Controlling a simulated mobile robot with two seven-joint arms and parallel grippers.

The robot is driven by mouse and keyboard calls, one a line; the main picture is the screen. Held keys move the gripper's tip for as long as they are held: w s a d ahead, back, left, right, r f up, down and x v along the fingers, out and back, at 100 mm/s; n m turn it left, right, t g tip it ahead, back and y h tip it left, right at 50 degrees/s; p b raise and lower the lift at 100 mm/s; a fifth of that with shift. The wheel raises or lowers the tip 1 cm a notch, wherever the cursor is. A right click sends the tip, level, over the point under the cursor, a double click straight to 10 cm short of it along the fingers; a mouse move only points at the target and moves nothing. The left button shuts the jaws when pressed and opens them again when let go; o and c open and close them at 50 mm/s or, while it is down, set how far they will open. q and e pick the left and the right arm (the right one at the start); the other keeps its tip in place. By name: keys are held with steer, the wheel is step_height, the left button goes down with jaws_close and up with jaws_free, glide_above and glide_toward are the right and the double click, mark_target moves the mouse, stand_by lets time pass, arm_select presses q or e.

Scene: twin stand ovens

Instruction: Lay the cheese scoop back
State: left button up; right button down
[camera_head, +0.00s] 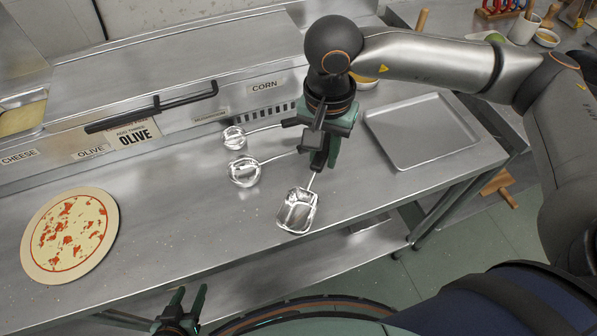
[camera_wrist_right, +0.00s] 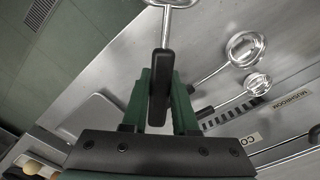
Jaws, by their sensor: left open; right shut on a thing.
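My right gripper (camera_head: 320,155) is shut on the black handle (camera_wrist_right: 162,68) of a shiny metal scoop (camera_head: 298,210), the cheese scoop as far as I can tell. The scoop's square-looking head points toward the counter's front edge. It is over the steel counter (camera_head: 190,190); whether it touches cannot be told. Two other scoops with round bowls (camera_head: 244,171) (camera_head: 234,137) lie on the counter left of the gripper, handles pointing right. My left gripper (camera_head: 182,300) is open and empty, low in the head view in front of the counter.
A pizza (camera_head: 68,235) on a round board lies at the left of the counter. An empty metal tray (camera_head: 420,130) lies at the right. The topping unit with labels and a black bar handle (camera_head: 150,108) stands behind. The counter between pizza and scoops is clear.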

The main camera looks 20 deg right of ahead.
steer(key=shift+s+a+f+m+b, duration=0.3)
steer(key=shift+a+f+m, duration=0.6)
steer(key=shift+f+m, duration=0.85)
steer(key=shift+s+a+f+m+b, duration=0.1)
steer(key=shift+s+a+f+m, duration=0.25)
steer(key=shift+a+f+m, duration=0.95)
steer(key=shift+s+a+f+m+b, duration=0.2)
steer(key=shift+s+a+f+m, duration=0.2)
steer(key=shift+f+m, duration=1.75)
steer(key=shift+r, duration=0.2)
steer(key=shift+f+b, duration=0.45)
steer(key=shift+b, duration=0.1)
steer(key=c, duration=0.6)
jaws_free()
steer(key=shift+r, duration=0.15)
step_height(320, 180, up, 12)
steer(key=b, duration=0.1)
steer(key=shift+r, duration=0.2)
